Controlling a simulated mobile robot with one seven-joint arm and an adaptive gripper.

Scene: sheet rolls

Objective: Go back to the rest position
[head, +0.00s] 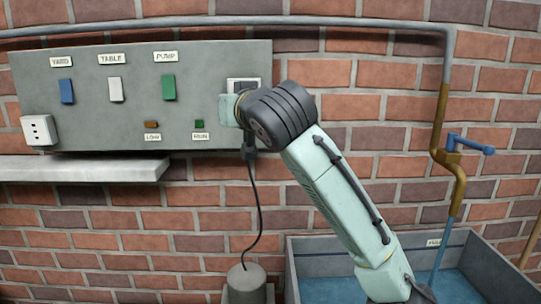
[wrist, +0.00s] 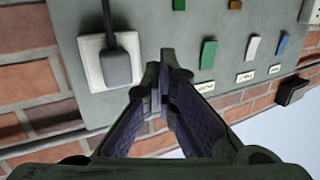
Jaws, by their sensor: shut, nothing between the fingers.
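In the wrist view my gripper (wrist: 164,85) is shut and empty, with its two dark fingers close together and pointing toward the grey panel (wrist: 150,20). Left of the fingertips a grey plug (wrist: 116,66) sits in a white socket (wrist: 95,72), apart from the fingers. In the head view my arm reaches up from the lower right to the right end of the panel (head: 210,62). It covers part of the socket there, and my fingers cannot be made out in that view.
A blue switch (head: 66,91), a white switch (head: 116,89) and a green switch (head: 169,88) are on the panel. A dark cord (head: 261,205) hangs to a grey cylinder (head: 246,283). A shelf (head: 80,170) is at left. A water basin (head: 480,265) and blue-handled tap (head: 470,145) are at right.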

